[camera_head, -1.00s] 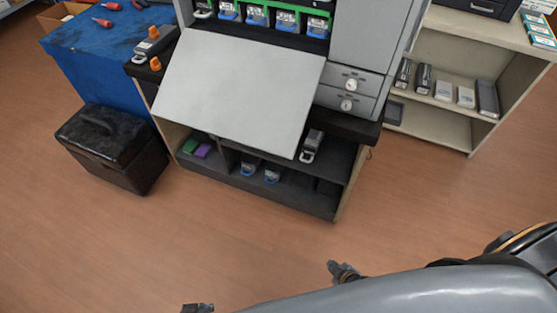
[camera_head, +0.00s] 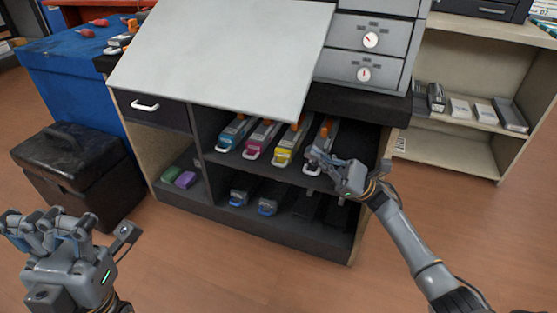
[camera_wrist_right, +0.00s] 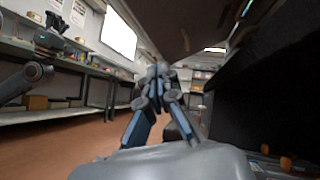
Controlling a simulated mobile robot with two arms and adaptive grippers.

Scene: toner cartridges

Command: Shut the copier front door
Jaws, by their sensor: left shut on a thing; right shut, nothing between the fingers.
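The copier front door (camera_head: 225,55) is a flat light-grey panel. It hangs open, sloping outward and down from the copier body (camera_head: 375,45) over the stand. My right gripper (camera_head: 322,160) is shut and empty, below and right of the door's lower right corner, in front of the upper shelf of cartridges. Its closed fingers also show in the right wrist view (camera_wrist_right: 158,78). My left gripper (camera_head: 28,228) is at the lower left of the head view, well away from the door. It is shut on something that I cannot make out.
The stand (camera_head: 270,233) holds several toner cartridges, including a yellow one (camera_head: 291,146), close to my right gripper. A black case (camera_head: 70,165) stands on the floor at left, beside a blue-covered table (camera_head: 60,75). A shelf unit (camera_head: 450,155) is at right. The floor in front is clear.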

